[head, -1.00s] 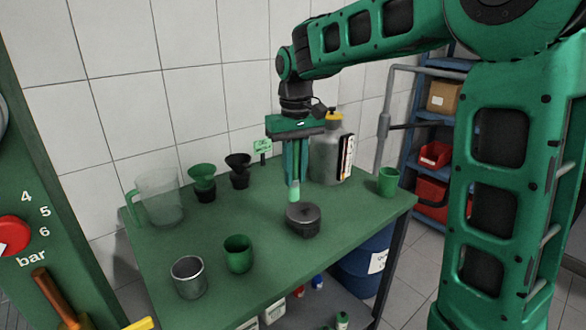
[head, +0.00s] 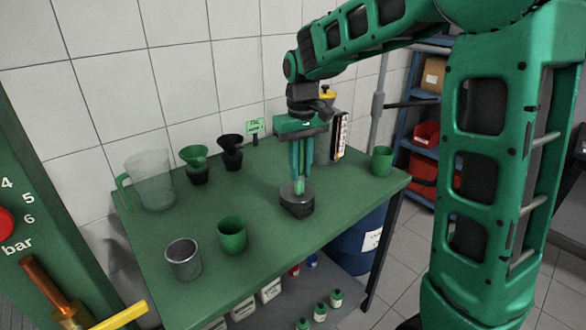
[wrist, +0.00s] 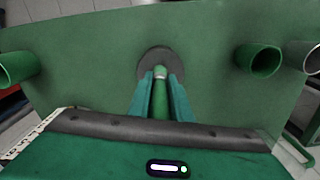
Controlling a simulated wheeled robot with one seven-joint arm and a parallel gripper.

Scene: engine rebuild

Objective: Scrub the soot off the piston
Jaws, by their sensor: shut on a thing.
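The piston (head: 297,207) is a short dark grey cylinder standing on the green table, right of the middle. It also shows below my gripper in the wrist view (wrist: 149,62). My gripper (head: 302,176) points down above the piston and is shut on a slim green tool (head: 299,187) with a pale band near its end. The tool also shows between the fingers in the wrist view (wrist: 161,103). Its lower end is at the piston's top and looks to touch it, but the exact contact is hard to tell.
A green cup (head: 232,236) and a metal cup (head: 183,259) stand at the front left. A clear jug (head: 153,181) and two funnels (head: 194,160) (head: 231,150) are at the back. Another green cup (head: 381,161) is near the right edge. A canister stands behind my gripper.

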